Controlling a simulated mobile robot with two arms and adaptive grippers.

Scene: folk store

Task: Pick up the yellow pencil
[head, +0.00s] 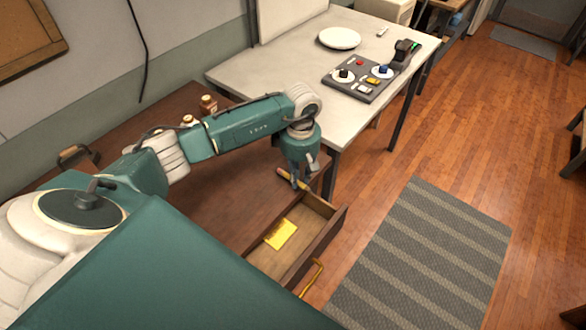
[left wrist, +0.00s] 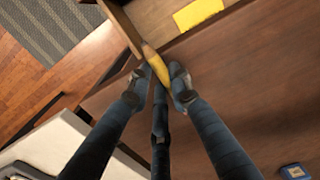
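The yellow pencil (head: 285,175) lies slantwise at the fingertips of my left gripper (head: 300,180), near the back corner of the open drawer. In the left wrist view the pencil (left wrist: 155,63) is between the fingertips of the left gripper (left wrist: 158,83). One end points up past the drawer's edge and the other end is partly hidden by the fingers. The right finger looks close against it, with a small gap at the left finger. I cannot tell whether the fingers grip it. My right gripper is not in view.
The open wooden drawer (head: 330,222) holds a yellow card (head: 281,234). The brown desk (head: 215,205) is under my arm. A white table (head: 285,62) behind bears a plate (head: 339,38) and a dark panel (head: 366,92). A striped rug (head: 425,260) lies on the floor at right.

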